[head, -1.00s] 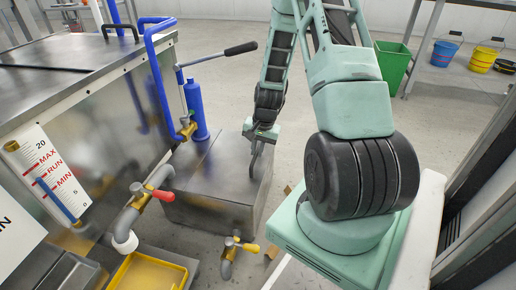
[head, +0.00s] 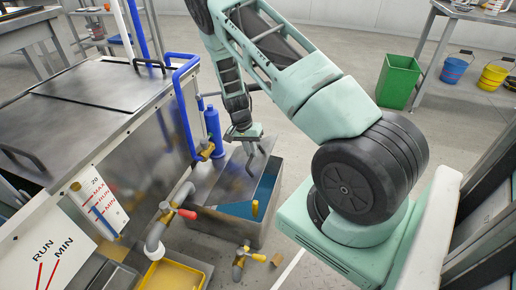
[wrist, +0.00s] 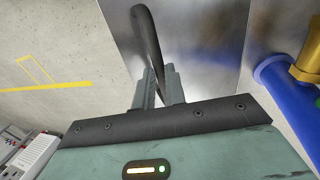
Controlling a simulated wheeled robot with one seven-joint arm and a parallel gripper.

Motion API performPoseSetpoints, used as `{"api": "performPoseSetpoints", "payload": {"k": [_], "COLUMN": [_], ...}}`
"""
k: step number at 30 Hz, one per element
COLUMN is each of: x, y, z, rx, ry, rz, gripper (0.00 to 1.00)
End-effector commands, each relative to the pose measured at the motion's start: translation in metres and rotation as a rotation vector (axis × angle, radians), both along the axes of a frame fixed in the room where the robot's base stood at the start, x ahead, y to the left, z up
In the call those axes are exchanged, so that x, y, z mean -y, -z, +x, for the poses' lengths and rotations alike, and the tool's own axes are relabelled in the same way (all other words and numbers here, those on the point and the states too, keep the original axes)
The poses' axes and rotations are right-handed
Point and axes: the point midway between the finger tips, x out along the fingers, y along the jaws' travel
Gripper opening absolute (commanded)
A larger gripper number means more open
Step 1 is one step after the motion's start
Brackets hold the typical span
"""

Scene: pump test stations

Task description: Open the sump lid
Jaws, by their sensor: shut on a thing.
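The sump is a grey metal box (head: 225,228) on the floor in the middle of the head view. Its metal lid (head: 222,178) is tilted up, and blue liquid (head: 262,190) shows inside at the right. My gripper (head: 250,146) is above the lid, shut on its dark curved handle (head: 262,160). In the wrist view my gripper (wrist: 158,88) has its fingers closed around the handle (wrist: 147,40), with the shiny lid (wrist: 205,40) behind it.
A large metal tank (head: 95,100) with blue pipe rails stands at the left. A blue cylinder (head: 213,125) is close behind the sump. A green bin (head: 398,82) stands at the back right.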

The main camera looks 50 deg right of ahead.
Motion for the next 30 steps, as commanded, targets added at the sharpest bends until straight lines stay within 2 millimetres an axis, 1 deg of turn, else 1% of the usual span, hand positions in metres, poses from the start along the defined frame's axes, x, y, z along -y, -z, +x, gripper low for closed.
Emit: {"api": "performPoseSetpoints", "payload": {"k": [1, 3, 9, 15, 21, 30], "x": [-0.007, -0.012, -0.028, -0.04, -0.049, -0.056], "y": [-0.013, -0.02, -0.031, -0.035, -0.036, -0.036], "z": [0.015, 0.027, 0.06, 0.089, 0.109, 0.125], "rx": [0.016, 0.019, 0.022, 0.02, 0.015, 0.017], "ry": [-0.007, -0.009, -0.01, -0.01, -0.009, -0.009], "rz": [0.001, 0.0, 0.002, 0.005, 0.006, 0.006], "gripper": [0.0, 0.0, 0.0, 0.0, 0.0, 0.0]}}
